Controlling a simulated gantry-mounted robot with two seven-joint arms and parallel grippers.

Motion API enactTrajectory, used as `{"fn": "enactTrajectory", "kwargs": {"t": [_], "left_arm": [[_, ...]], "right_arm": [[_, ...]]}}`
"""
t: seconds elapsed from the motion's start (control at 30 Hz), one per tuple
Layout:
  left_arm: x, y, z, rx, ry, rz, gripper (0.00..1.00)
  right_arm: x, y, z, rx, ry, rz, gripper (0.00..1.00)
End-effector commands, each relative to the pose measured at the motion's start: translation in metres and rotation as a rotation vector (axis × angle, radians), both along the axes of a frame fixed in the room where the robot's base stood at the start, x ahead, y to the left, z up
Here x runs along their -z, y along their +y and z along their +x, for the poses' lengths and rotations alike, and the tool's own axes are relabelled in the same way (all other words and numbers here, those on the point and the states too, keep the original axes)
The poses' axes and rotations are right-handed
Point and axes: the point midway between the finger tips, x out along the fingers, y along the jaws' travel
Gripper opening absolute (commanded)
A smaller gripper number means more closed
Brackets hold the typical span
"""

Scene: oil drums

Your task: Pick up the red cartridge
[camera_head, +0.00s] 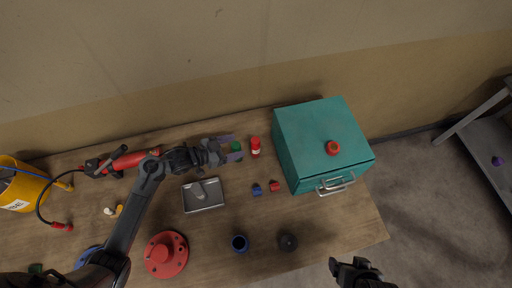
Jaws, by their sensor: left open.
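A small red cylinder with a pale label (255,147) stands on the table just right of my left gripper (231,148). The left gripper is open, its fingers pointing right towards that cylinder but apart from it. A small green object (236,146) shows between the fingers; I cannot tell whether they touch it. A smaller red piece (274,186) lies in front of the teal box, and a red round item (333,148) sits on the box lid. Which red item is the cartridge is not certain. My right gripper (350,266) is at the bottom right, off the table, its jaw opening unclear.
The teal box (305,130) with a metal handle fills the table's right end. A yellow drum (20,185) is at left.

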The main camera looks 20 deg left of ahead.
Motion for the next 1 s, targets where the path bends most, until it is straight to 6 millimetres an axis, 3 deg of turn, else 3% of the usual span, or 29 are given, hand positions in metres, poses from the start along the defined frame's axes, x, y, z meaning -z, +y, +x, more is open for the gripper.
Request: {"fn": "enactTrajectory", "kwargs": {"t": [0.77, 1.0], "left_arm": [[0.030, -0.044, 0.054, 0.000, 0.001, -0.001, 0.68], [0.034, -0.047, 0.058, 0.000, 0.000, 0.003, 0.68]], "right_arm": [[-0.008, 0.003, -0.002, 0.007, 0.005, 0.013, 0.84], [-0.008, 0.002, -0.002, 0.005, 0.005, 0.009, 0.84]]}}
